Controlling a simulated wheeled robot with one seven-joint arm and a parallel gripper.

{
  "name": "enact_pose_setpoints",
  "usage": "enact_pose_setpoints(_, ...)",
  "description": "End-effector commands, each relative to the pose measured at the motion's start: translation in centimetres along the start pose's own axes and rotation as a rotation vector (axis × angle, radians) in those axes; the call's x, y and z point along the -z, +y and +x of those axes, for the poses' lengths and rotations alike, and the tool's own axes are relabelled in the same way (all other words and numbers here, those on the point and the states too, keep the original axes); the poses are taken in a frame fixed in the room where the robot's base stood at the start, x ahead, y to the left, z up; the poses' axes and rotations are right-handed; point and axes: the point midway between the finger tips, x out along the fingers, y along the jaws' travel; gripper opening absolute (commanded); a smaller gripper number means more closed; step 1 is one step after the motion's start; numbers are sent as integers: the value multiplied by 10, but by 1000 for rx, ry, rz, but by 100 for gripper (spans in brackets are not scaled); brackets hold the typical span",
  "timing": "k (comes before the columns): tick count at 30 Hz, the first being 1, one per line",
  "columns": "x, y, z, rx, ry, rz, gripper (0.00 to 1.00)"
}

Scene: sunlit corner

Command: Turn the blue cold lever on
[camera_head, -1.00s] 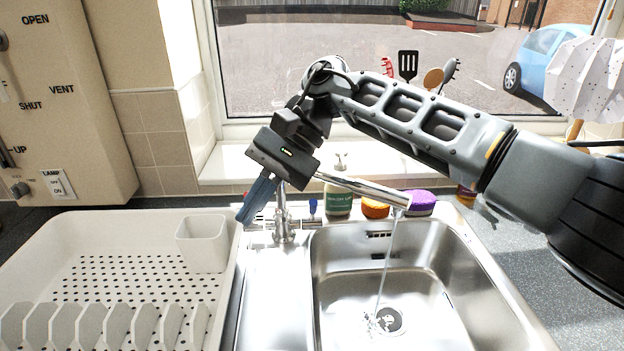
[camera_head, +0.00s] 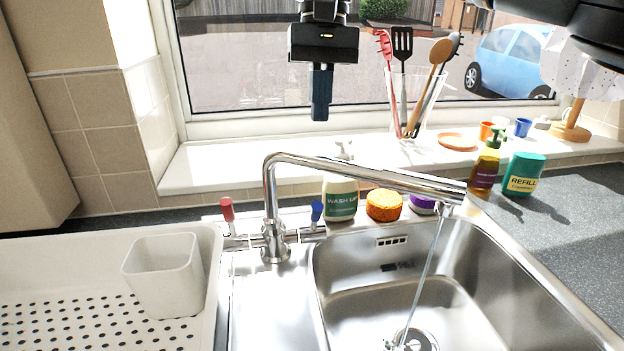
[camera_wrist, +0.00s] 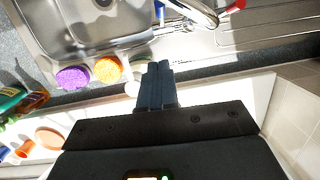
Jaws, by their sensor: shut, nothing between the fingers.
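The blue cold lever (camera_head: 316,212) stands about upright at the right of the tap base, just left of the wash-up bottle. The red lever (camera_head: 227,209) stands upright on the left side. The chrome tap (camera_head: 272,215) has its spout reaching right over the sink, and water (camera_head: 427,275) runs from it. My gripper (camera_head: 320,108) is shut and empty, high above the blue lever in the picture and clear of the tap, with its fingers pointing down. In the wrist view my fingertips (camera_wrist: 158,66) are together, and the blue lever (camera_wrist: 160,11) shows at the top edge beyond them.
A wash-up bottle (camera_head: 340,198), an orange sponge (camera_head: 384,205) and a purple one (camera_head: 423,204) stand behind the sink (camera_head: 480,270). A drying rack (camera_head: 60,260) is at left. Utensils in a clear holder (camera_head: 412,105) stand on the window sill (camera_head: 220,165).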

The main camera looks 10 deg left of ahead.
Motion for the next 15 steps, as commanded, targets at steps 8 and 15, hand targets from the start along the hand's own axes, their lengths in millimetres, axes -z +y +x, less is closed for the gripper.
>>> enact_pose_setpoints(8,-1,0,54,2,-4,-1,0)
enact_pose_setpoints(15,-8,-1,90,2,-1,-3,0)
